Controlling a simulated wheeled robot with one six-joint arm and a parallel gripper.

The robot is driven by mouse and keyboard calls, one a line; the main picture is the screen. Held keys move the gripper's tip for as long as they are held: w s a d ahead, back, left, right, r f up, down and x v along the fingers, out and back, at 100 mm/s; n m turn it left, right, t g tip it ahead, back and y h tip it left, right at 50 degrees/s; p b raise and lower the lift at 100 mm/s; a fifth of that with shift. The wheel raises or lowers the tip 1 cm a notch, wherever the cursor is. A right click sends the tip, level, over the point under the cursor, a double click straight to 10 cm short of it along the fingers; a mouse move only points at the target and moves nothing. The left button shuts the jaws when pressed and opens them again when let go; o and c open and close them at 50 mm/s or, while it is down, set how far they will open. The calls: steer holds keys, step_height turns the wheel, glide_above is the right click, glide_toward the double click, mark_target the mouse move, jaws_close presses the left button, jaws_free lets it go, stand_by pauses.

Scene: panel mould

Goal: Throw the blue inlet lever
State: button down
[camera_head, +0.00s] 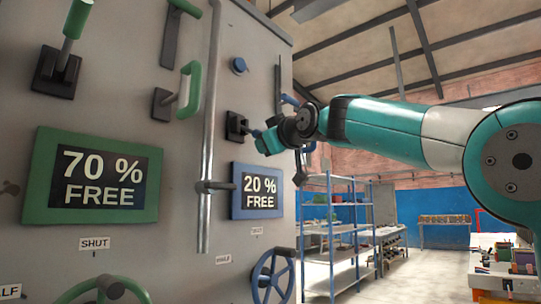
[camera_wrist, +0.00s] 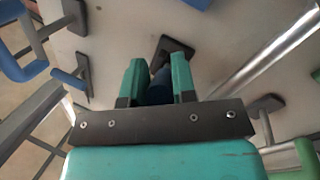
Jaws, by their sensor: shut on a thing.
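The blue inlet lever stands out from a dark bracket (camera_head: 236,126) on the grey panel, above the blue-framed "20 % FREE" sign (camera_head: 257,191). In the head view my gripper (camera_head: 266,141) is at this lever and hides most of it. In the wrist view my gripper (camera_wrist: 157,84) has its two green fingers closed on either side of the blue lever grip (camera_wrist: 158,90). The lever's dark bracket (camera_wrist: 171,52) shows just beyond the fingertips.
A vertical grey pipe (camera_head: 210,120) runs left of the lever. A green handle (camera_head: 190,88) and the green-framed "70 % FREE" sign (camera_head: 98,180) are further left. A blue handwheel (camera_head: 272,276) is below. Blue shelving (camera_head: 335,230) stands behind, right of the panel.

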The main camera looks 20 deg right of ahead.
steer(key=shift+w+f+b, duration=0.25)
steer(key=shift+f+b, duration=0.1)
steer(key=shift+f, duration=0.15)
steer(key=c, duration=0.9)
jaws_free()
steer(key=shift+r, duration=0.1)
steer(key=shift+s, duration=0.1)
steer(key=b+v, duration=0.1)
steer(key=v, duration=0.4)
steer(key=b+v, duration=0.2)
steer(key=v, duration=0.4)
steer(key=b+v, duration=0.2)
steer(key=v, duration=0.4)
steer(key=shift+s+f, duration=0.2)
steer(key=shift+f, duration=0.1)
steer(key=shift+w+f, duration=0.1)
